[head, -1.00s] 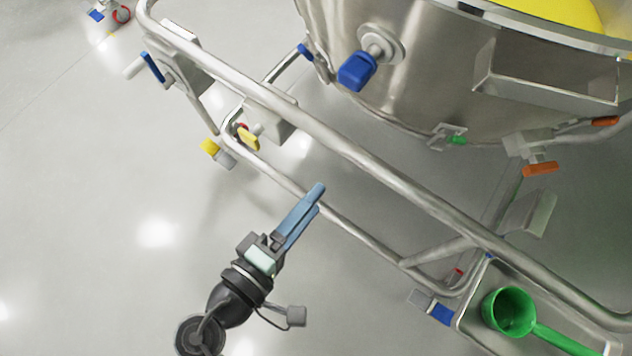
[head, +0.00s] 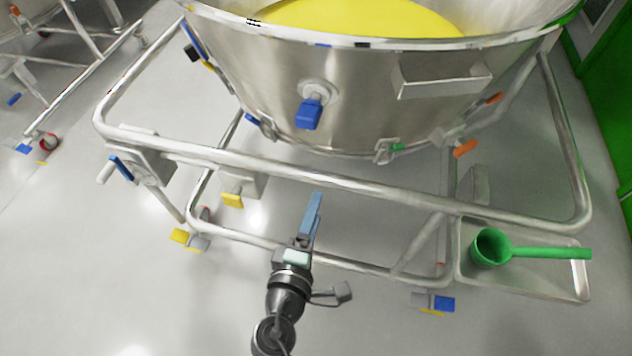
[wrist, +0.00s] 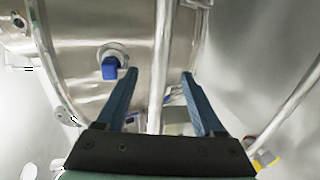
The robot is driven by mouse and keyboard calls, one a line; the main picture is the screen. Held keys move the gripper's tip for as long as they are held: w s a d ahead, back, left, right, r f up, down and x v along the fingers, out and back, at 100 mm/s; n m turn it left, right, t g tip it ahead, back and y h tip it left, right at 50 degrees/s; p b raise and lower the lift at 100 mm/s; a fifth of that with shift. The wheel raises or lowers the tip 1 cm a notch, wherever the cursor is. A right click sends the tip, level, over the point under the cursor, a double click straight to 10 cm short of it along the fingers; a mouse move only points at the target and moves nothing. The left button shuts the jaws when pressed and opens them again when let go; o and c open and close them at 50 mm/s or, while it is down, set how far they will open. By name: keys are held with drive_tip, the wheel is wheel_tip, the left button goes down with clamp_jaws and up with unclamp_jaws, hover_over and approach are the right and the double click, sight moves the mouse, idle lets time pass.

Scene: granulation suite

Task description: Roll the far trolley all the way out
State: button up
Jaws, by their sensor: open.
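A steel trolley frame (head: 350,184) carries a large round steel vessel (head: 365,95) with yellow contents, in front of me in the head view. Another trolley frame (head: 80,82) stands at the upper left, partly cut off; I cannot tell for sure which one the task calls far. My gripper (head: 313,197) is open and empty, its blue fingers pointing at the near trolley's upper front rail. In the wrist view, my gripper (wrist: 159,74) has that rail (wrist: 160,60) running between its two fingers in the picture. I cannot tell whether the rail is within the jaws or beyond them.
A steel tray (head: 575,287) at the near trolley's right holds a green scoop (head: 490,247). A blue-handled latch (head: 122,168) sits at the frame's left. Casters with a yellow pedal (head: 180,235) and a blue pedal (head: 444,303) stand low.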

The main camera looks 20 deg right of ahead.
drive_tip(key=b+x, duration=0.1)
drive_tip(key=x, duration=1.2)
drive_tip(key=shift+d, duration=0.2)
drive_tip(key=shift+w, duration=0.1)
clamp_jaws()
drive_tip(key=shift+a, duration=0.1)
idle(0.7)
